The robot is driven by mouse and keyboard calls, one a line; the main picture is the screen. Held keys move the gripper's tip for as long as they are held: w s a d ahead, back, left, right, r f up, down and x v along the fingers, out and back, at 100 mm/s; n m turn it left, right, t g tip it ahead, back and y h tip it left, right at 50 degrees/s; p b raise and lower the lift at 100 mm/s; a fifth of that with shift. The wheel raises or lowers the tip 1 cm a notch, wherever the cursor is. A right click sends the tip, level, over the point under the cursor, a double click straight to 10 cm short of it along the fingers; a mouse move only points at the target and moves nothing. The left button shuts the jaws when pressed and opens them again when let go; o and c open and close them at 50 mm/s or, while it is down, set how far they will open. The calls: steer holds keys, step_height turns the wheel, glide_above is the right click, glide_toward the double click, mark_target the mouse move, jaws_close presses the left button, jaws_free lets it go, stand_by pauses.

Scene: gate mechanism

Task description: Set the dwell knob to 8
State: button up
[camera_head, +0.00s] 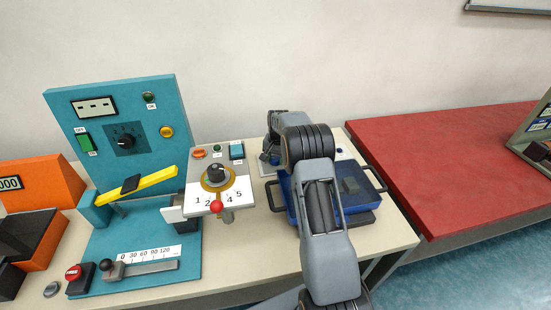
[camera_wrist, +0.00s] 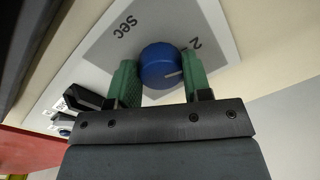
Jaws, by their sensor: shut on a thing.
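A round blue knob (camera_wrist: 158,62) with a white pointer line sits on a grey label plate (camera_wrist: 108,45) in the wrist view. The plate reads "sec", and a 2 shows at the upper right of the knob. The pointer line faces the right of that picture, below the 2. No 8 is readable. My gripper (camera_wrist: 160,82) has its green fingers on both sides of the knob, shut on it. In the head view my arm covers the knob and most of my gripper, in front of a blue machine (camera_head: 357,182) with dark side handles.
Left of the blue machine stands a grey panel (camera_head: 230,152) with a black knob, numbers and a red-tipped lever. Further left is a teal station (camera_head: 70,125) with a yellow bar. An empty red bench top (camera_head: 440,150) lies to the right.

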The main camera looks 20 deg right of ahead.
mark_target(273, 159)
steer(key=m, duration=1.1)
steer(key=shift+w+a+m+h, duration=0.1)
steer(key=shift+m+h, duration=0.3)
steer(key=m+b, duration=0.1)
steer(key=m, duration=0.9)
steer(key=shift+w, duration=0.1)
steer(key=shift+m, duration=0.5)
steer(key=o, duration=0.9)
steer(key=shift+h, duration=0.3)
steer(key=r, duration=1.4)
steer(key=shift+s+a, duration=0.2)
steer(key=shift+a, duration=0.2)
